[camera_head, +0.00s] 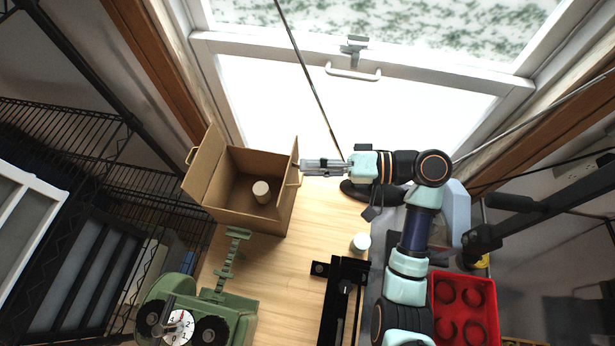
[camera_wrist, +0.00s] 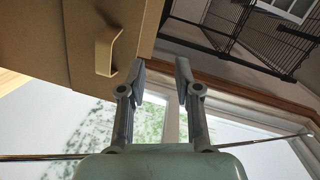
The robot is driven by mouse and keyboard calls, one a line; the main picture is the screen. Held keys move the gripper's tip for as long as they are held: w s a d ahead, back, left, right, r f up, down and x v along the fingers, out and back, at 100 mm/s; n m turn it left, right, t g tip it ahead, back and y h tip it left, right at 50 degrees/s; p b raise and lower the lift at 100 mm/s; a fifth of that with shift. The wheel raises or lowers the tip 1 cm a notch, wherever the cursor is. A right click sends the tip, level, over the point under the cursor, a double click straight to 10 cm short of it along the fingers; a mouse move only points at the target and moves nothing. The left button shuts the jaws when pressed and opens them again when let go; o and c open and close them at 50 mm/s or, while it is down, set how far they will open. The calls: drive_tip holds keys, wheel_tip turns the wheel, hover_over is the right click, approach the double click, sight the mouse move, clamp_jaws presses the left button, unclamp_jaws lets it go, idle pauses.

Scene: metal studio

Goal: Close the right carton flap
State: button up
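The brown carton (camera_head: 240,217) stands open on the wooden table in the head view. Its left flap (camera_head: 203,168) leans outward. Its right flap (camera_head: 293,160) stands roughly upright along the right side, with a small tan handle (camera_head: 294,180) on its outer face. The right flap (camera_wrist: 85,25) and its handle (camera_wrist: 105,50) fill the upper left of the wrist view. My gripper (camera_head: 303,166) is just right of the right flap, pointing left at it. In the wrist view my gripper (camera_wrist: 160,72) is open, fingers apart and nothing between them. The flap's edge is close to the left fingertip; I cannot tell if they touch.
A white cylinder (camera_head: 261,191) is inside the carton. A green device with a dial (camera_head: 205,318) stands at the front left. A small white cup (camera_head: 361,242) and a black fixture (camera_head: 343,292) are front right. A red tray (camera_head: 464,306) is farther right. A white window (camera_head: 360,110) stands behind.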

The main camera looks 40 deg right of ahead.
drive_tip(key=s+d+f+m+h, duration=0.2)
drive_tip(key=s+d+f+m, duration=0.2)
drive_tip(key=s+f+m, duration=0.1)
drive_tip(key=p+x, duration=0.1)
drive_tip(key=x, duration=0.7)
drive_tip(key=shift+r+n+t, duration=0.25)
drive_tip(key=shift+n+t, duration=0.05)
drive_tip(key=shift+t, duration=0.1)
drive_tip(key=shift+w+a, duration=0.1)
drive_tip(key=shift+w, duration=0.05)
clamp_jaws()
